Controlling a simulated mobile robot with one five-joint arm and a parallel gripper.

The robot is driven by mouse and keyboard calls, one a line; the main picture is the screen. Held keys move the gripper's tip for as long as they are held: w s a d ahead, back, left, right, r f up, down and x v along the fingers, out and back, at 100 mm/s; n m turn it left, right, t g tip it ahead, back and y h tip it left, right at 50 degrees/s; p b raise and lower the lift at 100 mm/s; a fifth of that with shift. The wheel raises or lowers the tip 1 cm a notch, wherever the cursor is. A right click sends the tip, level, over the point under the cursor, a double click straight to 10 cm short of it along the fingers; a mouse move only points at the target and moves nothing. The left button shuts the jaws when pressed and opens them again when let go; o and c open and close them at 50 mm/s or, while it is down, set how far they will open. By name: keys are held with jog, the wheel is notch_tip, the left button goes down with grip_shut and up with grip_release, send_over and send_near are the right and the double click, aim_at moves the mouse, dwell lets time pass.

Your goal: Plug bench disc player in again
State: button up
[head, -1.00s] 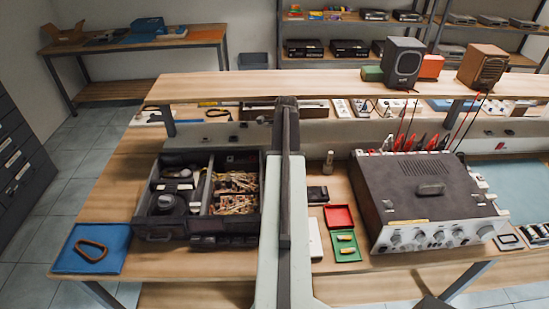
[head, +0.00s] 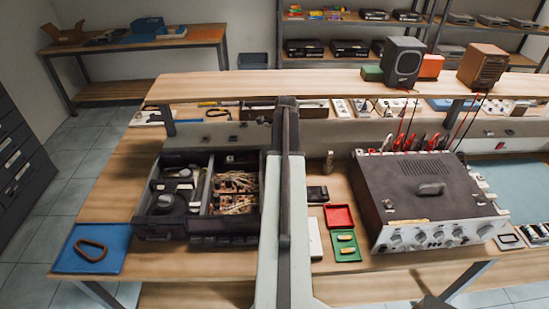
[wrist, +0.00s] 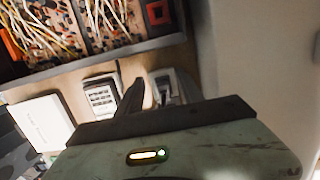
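In the head view my arm rises through the middle, and my gripper is not visible there. In the wrist view my gripper (wrist: 162,92) has two dark fingers standing apart. A pale grey block (wrist: 167,80) with a dark slot or part shows between or beyond them; I cannot tell if it is a socket or a plug, or if the fingers touch it. An opened dark case (head: 205,239) with loose wires and parts sits left of my arm; I cannot tell if it is the disc player. Wires and circuit boards (wrist: 85,35) show at the wrist view's top. No player cord is clear.
A large grey amplifier-like unit (head: 425,190) with red leads behind it fills the bench's right. A blue mat (head: 92,247) lies at the left. Red and green trays (head: 340,217) lie near the middle. Two speakers (head: 405,62) (head: 482,65) stand on the raised shelf (head: 230,87).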

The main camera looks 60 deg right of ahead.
notch_tip(320, 180, up, 8)
jog(key=s+p, duration=0.1)
jog(key=p, duration=0.6)
jog(key=shift+d+p, duration=0.4)
